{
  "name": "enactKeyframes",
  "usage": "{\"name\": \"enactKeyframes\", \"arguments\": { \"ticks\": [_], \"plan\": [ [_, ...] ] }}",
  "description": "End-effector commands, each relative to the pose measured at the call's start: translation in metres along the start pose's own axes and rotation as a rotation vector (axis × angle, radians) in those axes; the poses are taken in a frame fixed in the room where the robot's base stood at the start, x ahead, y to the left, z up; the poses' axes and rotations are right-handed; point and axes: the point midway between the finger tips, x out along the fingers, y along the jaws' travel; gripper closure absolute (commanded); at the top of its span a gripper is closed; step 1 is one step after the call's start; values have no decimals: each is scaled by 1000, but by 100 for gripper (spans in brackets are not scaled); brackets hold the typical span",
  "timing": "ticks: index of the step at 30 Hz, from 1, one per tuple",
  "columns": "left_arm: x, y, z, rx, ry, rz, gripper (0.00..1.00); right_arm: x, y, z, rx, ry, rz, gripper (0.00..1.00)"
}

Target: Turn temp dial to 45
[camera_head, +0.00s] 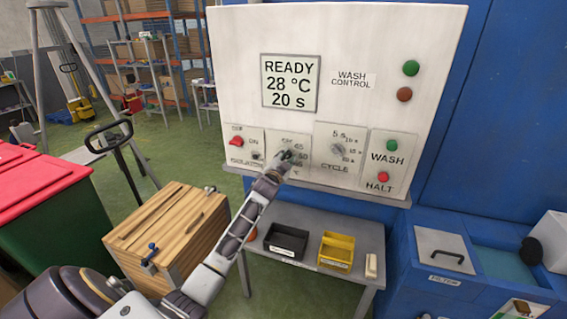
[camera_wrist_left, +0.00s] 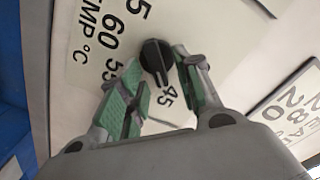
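The temp dial (camera_wrist_left: 157,60) is a black knob on a white plate in the left wrist view. Its narrow end with a white mark points toward the printed 45 (camera_wrist_left: 168,98). The numbers 60 and 55 show at its left; the 50 is hidden by a finger. My left gripper (camera_wrist_left: 158,62) has its two green-padded fingers spread on either side of the knob, with small gaps beside it. In the head view my left gripper (camera_head: 287,157) covers much of the dial. My right gripper is not in view.
The white wash control panel (camera_head: 234,60) has a display (camera_head: 290,84) reading READY, 28 °C, 20 s. A cycle dial (camera_head: 337,149) is just right of my gripper, an isolator switch (camera_head: 236,142) left. Below are a black bin (camera_head: 286,241) and a yellow bin (camera_head: 336,251).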

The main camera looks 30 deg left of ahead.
Motion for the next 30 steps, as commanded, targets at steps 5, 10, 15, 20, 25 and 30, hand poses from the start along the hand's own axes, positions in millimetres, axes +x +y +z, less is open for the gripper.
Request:
{"name": "enactKeyframes", "arguments": {
  "ticks": [5, 10, 15, 20, 25, 30],
  "plan": [
    [-5, 0, 0, 0, 0, 0, 66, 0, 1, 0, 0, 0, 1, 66],
    [-15, 1, 0, 0, 0, 1, 66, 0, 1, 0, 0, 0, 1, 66],
    [-29, 1, 0, 1, 0, 1, 66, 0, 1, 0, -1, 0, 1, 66],
    [-43, 1, 1, 0, 0, 0, 66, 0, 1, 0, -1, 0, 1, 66],
    [-58, 1, 1, 0, -1, 1, 66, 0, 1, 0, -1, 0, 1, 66],
    [-72, 1, 0, 0, 0, 1, 66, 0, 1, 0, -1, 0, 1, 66]
  ]
}}
